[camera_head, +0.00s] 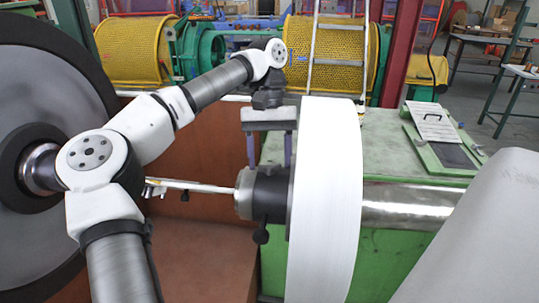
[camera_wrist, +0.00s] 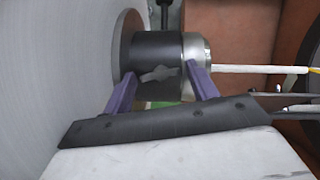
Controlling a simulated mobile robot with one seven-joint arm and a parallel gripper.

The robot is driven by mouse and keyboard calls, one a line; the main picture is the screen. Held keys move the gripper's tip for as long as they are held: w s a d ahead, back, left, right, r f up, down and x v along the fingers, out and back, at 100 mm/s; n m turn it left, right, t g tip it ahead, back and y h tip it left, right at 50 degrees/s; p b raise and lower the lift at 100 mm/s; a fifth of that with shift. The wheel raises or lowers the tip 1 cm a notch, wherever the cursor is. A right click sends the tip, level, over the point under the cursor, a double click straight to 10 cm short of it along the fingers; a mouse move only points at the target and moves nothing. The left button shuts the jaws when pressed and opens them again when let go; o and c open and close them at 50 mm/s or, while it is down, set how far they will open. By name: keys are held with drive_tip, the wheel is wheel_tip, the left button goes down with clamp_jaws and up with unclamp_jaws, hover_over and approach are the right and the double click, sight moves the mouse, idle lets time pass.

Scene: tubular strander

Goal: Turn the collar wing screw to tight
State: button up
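The dark collar (camera_head: 270,200) sits on the horizontal shaft against the white roll. In the wrist view, the collar (camera_wrist: 150,48) carries a grey wing screw (camera_wrist: 158,74) on the side facing my gripper, its wings lying roughly along the shaft. My gripper (camera_head: 270,162) points down above the collar in the head view. Its two purple fingers are wide apart; in the wrist view my gripper (camera_wrist: 161,72) has one finger on each side of the wing screw, with gaps and nothing held.
A white roll (camera_head: 325,200) stands close beside the collar. A silver end piece (camera_head: 243,195) and a thin white rod (camera_head: 205,187) extend left from it. A black knob (camera_head: 261,237) hangs below the collar.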

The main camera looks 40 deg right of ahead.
drive_tip(key=shift+o, duration=0.7)
